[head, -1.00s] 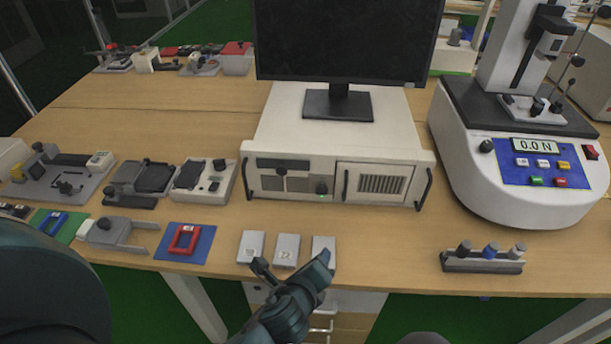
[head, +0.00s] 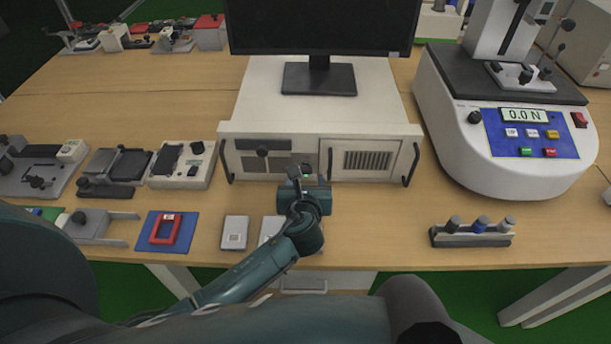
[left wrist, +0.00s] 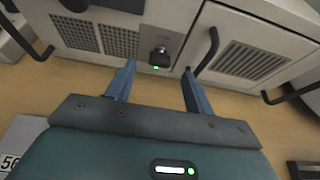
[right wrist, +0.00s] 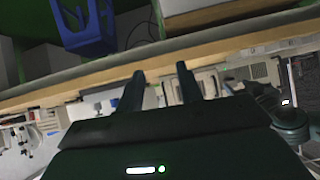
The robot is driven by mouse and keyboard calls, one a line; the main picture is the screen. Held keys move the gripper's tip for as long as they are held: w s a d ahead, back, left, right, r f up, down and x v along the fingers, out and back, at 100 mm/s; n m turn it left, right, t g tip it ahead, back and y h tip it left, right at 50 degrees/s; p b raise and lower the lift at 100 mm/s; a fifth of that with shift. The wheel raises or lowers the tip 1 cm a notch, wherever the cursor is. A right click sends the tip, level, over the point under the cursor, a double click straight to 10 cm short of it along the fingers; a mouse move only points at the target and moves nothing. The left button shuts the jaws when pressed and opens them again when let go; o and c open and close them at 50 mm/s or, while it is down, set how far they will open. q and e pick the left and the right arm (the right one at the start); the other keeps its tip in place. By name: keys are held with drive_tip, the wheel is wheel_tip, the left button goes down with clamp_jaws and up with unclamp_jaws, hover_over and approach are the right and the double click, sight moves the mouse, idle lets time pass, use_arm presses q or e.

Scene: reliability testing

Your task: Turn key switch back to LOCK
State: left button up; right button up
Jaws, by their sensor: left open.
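My left gripper is open and empty. Its fingers also show in the left wrist view (left wrist: 158,72). My right gripper (right wrist: 160,72) is open and empty, away from the switch. The key's exact angle and the LOCK marking are too small to read.
Handles (head: 413,165) stick out from the box front. A monitor (head: 320,25) stands on top. Small white blocks (head: 235,232) lie in front. A force tester (head: 500,150) reading 0.0 N is at right, and fixtures (head: 115,165) stand left.

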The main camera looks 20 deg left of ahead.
sight(306, 172)
use_arm(q)
drive_tip(key=shift+x, duration=1.2)
drive_tip(key=shift+w+a+f, duration=0.1)
drive_tip(key=shift+w+f, duration=0.05)
drive_tip(key=shift+w, duration=0.2)
use_arm(e)
drive_tip(key=shift+w+a+r, duration=0.1)
drive_tip(key=shift+w+r, duration=0.2)
drive_tip(key=shift+w, duration=0.1)
drive_tip(key=shift+r, duration=0.1)
use_arm(q)
drive_tip(key=c, duration=1)
use_arm(e)
drive_tip(key=shift+s+f, duration=0.15)
drive_tip(key=shift+f, duration=0.05)
